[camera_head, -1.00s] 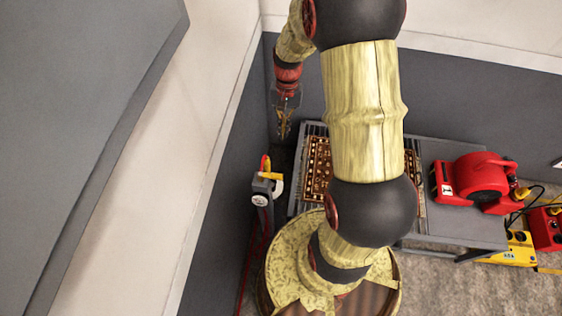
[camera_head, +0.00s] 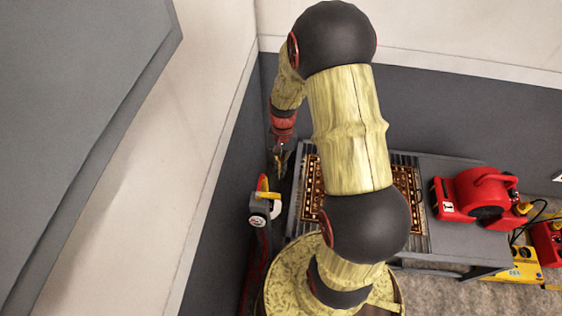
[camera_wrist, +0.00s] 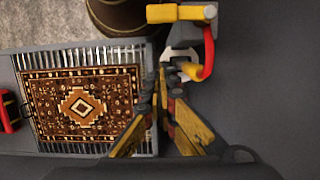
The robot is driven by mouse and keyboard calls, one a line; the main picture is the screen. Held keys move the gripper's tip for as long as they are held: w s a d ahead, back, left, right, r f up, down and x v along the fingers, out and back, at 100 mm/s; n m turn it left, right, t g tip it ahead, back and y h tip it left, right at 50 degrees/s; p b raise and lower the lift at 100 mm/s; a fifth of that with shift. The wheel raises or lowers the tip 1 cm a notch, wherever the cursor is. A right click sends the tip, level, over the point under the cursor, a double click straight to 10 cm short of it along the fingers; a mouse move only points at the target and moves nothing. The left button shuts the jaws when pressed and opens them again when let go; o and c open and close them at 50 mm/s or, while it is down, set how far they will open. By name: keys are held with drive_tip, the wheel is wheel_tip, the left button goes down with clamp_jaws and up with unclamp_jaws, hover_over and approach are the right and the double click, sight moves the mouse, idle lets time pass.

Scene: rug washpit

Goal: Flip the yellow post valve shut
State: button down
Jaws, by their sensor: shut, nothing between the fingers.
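The post valve (camera_head: 258,210) stands by the left wall, with a grey head, a yellow lever (camera_head: 269,195) and a pale curved spout (camera_head: 276,208). In the wrist view the yellow lever (camera_wrist: 176,13) sticks out to the left at the top, with a curved red part (camera_wrist: 207,60) to its right. My gripper (camera_head: 279,163) is just beyond the valve in the head view, shut and empty. In the wrist view its fingertips (camera_wrist: 164,82) are below the lever and close to the spout. I cannot tell whether they touch it.
A slatted grey bench (camera_head: 297,215) carries a patterned rug (camera_head: 311,190) right of the valve. A red blower (camera_head: 478,197) sits on the bench's right part. The left wall (camera_head: 222,150) is close to the valve.

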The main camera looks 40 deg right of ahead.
sight(268, 195)
drive_tip(key=shift+s+a+f, duration=0.15)
drive_tip(key=shift+s+a, duration=0.6)
drive_tip(key=shift+s+a+f, duration=0.1)
drive_tip(key=shift+s+a, duration=0.6)
drive_tip(key=shift+a, duration=0.05)
drive_tip(key=shift+s, duration=0.15)
